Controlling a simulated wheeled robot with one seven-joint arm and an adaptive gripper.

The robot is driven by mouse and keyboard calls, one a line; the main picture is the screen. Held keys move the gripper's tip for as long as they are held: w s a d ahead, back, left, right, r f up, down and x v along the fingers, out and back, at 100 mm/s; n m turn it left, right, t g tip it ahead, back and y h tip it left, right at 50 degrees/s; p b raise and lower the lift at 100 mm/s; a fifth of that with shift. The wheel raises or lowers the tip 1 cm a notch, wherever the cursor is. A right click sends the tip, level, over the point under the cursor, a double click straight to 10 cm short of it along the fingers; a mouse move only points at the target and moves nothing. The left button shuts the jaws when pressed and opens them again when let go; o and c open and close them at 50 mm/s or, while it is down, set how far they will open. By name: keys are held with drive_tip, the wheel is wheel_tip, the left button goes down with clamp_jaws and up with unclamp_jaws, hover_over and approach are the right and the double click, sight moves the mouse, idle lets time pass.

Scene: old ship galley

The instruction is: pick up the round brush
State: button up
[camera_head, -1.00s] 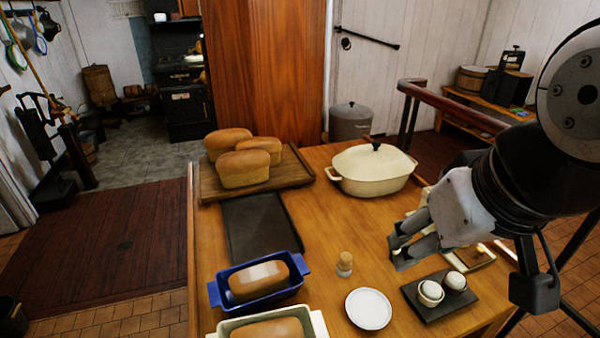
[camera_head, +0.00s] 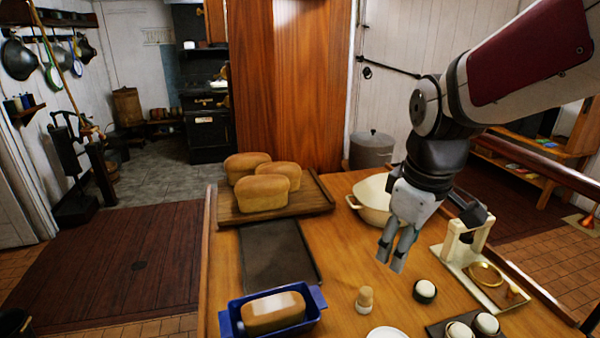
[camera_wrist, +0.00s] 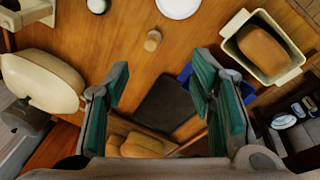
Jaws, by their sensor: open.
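The round brush (camera_head: 365,299) is a small upright piece with a wooden top and a paler lower part, standing on the wooden table (camera_head: 345,235). It also shows in the wrist view (camera_wrist: 153,40), beyond my fingertips and near the top middle. My gripper (camera_head: 391,258) points down above the table, behind and slightly right of the brush in the head view. In the wrist view its two green-padded fingers (camera_wrist: 160,80) are spread apart with nothing between them. The gripper does not touch the brush.
A white plate (camera_head: 387,333) and a dark-sided round cup (camera_head: 425,291) stand near the brush. A cream pot (camera_head: 370,198) is behind my gripper, partly hidden by it. Bare wood surrounds the brush.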

drive_tip(key=w+f+n+g+y+b, duration=0.15)
drive_tip(key=w+f+n, duration=0.35)
drive_tip(key=w+f, duration=0.5)
hover_over(367, 290)
drive_tip(key=shift+n, duration=0.3)
drive_tip(key=f, duration=0.8)
drive_tip(key=shift+s+a+f, duration=0.15)
drive_tip(key=shift+s+f, duration=0.1)
drive_tip(key=shift+f, duration=0.15)
drive_tip(key=shift+w+f, duration=0.15)
drive_tip(key=shift+f, duration=1.3)
drive_tip(key=shift+w+f, duration=0.1)
drive_tip(key=shift+f, duration=1.3)
drive_tip(key=shift+c, duration=0.5)
clamp_jaws()
